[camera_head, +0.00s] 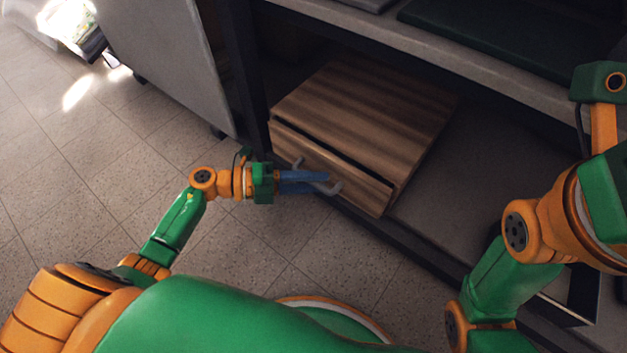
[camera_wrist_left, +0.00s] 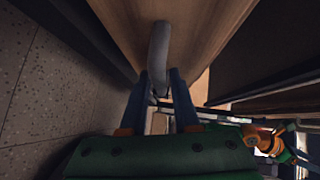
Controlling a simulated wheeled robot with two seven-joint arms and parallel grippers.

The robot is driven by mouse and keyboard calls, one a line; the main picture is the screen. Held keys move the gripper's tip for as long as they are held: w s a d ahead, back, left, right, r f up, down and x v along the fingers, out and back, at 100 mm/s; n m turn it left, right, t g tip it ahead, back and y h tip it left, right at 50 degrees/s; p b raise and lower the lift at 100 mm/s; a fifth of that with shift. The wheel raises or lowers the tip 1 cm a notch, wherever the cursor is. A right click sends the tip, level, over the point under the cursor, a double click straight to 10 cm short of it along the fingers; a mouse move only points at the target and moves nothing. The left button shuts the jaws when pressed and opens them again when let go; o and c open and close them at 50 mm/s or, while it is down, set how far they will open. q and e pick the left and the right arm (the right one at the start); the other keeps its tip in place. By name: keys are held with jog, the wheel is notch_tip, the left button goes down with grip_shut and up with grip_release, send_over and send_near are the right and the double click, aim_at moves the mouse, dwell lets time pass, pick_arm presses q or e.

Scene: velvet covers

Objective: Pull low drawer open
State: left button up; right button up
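A low wooden drawer unit (camera_head: 365,105) stands under the counter. A dark gap runs along the top of its drawer front (camera_head: 345,180). The grey bar handle (camera_head: 336,188) is on that front; its two ends show on either side of my left gripper's fingers. My left gripper (camera_head: 328,178) reaches the handle from the left. In the left wrist view, its blue fingers (camera_wrist_left: 160,78) stand apart, with the handle (camera_wrist_left: 159,48) between and just beyond their tips. I cannot tell whether they touch it. My right gripper is out of view.
A dark frame post (camera_head: 247,75) stands left of the drawer unit, and a dark lower rail (camera_head: 400,240) runs below it. The grey counter edge (camera_head: 430,55) is above. Tiled floor (camera_head: 110,170) is clear on the left.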

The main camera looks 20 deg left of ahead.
pick_arm(q)
grip_shut()
dwell(1.3)
